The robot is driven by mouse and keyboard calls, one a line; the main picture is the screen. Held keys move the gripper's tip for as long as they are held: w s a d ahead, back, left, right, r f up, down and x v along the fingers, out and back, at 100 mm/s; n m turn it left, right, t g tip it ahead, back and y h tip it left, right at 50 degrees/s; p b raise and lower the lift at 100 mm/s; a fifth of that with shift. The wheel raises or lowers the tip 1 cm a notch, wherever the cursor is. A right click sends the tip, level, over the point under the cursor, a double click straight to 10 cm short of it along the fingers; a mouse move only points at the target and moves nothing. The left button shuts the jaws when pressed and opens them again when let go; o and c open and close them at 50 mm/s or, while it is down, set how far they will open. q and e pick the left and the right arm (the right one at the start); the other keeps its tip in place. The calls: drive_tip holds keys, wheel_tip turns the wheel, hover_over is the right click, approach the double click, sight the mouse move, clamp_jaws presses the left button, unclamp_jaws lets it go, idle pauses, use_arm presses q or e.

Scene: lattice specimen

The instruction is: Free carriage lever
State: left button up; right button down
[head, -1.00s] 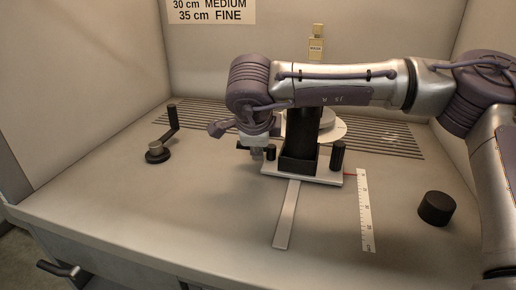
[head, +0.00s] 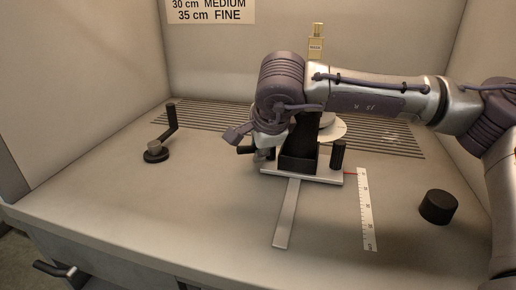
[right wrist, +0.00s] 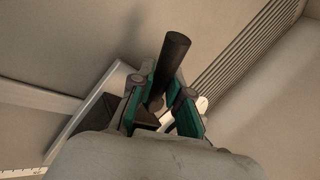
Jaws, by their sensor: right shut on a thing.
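The carriage (head: 298,163) is a black upright block on a pale plate over a light rail (head: 287,215). A black post (head: 339,155) stands at its right side. My right gripper (head: 262,153) is at the carriage's left side, shut on a black cylindrical lever (right wrist: 168,68). In the right wrist view the lever sticks out between the teal-padded fingers of this gripper (right wrist: 162,102). In the head view a dark end of it seems to point left, but the gripper hides most of it. My left gripper is not in view.
A black crank with an upright handle (head: 171,122) stands at left. A white ruler (head: 366,215) lies right of the rail. A black knob (head: 438,207) is farther right. The front left surface is clear.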

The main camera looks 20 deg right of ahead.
drive_tip(key=shift+s+n+y, duration=0.25)
drive_tip(key=shift+n+y, duration=0.45)
drive_tip(key=shift+n, duration=0.3)
drive_tip(key=shift+s+n, duration=0.1)
drive_tip(key=shift+n, duration=0.3)
drive_tip(key=n+y, duration=0.1)
drive_tip(key=n+p, duration=0.1)
drive_tip(key=shift+s+n+g+y, duration=0.2)
drive_tip(key=shift+n+g+y, duration=0.1)
drive_tip(key=shift+y, duration=0.1)
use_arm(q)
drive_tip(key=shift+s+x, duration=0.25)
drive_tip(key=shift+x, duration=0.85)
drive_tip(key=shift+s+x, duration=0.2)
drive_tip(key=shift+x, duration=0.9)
use_arm(e)
drive_tip(key=shift+a+n, duration=0.15)
drive_tip(key=shift+n, duration=0.15)
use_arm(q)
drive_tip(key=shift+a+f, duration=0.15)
